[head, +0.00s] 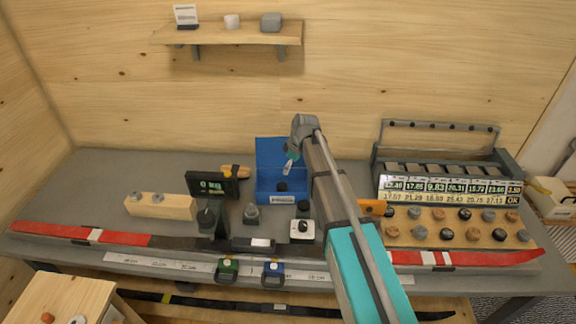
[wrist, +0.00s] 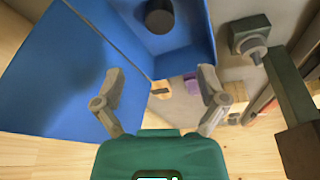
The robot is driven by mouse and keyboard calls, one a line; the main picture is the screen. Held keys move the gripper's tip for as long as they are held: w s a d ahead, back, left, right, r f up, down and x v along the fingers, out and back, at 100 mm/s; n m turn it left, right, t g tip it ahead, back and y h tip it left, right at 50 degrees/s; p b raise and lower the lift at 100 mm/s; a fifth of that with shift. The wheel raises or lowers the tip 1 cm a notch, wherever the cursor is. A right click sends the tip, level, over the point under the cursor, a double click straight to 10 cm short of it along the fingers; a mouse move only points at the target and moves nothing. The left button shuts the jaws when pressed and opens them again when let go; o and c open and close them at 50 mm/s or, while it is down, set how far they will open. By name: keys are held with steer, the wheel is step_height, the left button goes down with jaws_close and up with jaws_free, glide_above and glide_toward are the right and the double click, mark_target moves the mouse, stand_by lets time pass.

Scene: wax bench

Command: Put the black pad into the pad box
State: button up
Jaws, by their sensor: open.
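The blue pad box (head: 268,153) stands open on the bench, its lid raised at the back. A dark round piece that looks like the black pad (head: 282,187) lies inside it. In the wrist view the same dark piece (wrist: 159,17) sits within the blue walls of the box (wrist: 70,75), at the top of the picture. My gripper (head: 289,166) is over the box, above the dark piece and apart from it. In the wrist view its two fingers (wrist: 158,90) are spread with nothing between them.
A dark scale display (head: 211,184) and a wooden block (head: 160,206) stand left of the box. A white block with a black knob (head: 302,230) is in front. A long red and black ski (head: 190,243) crosses the bench. A knob board (head: 455,228) and display rack (head: 450,188) are at the right.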

stand_by(0.8)
steer(key=s+d+m+h, duration=0.1)
steer(key=s+d+m, duration=0.6)
steer(key=s, duration=0.5)
steer(key=s+d+m+g+h, duration=0.1)
steer(key=s+d+m+h, duration=0.1)
steer(key=s+d+m, duration=0.5)
steer(key=s+d, duration=0.5)
steer(key=s, duration=0.1)
steer(key=shift+s+d+f, duration=0.25)
steer(key=shift+f, duration=0.05)
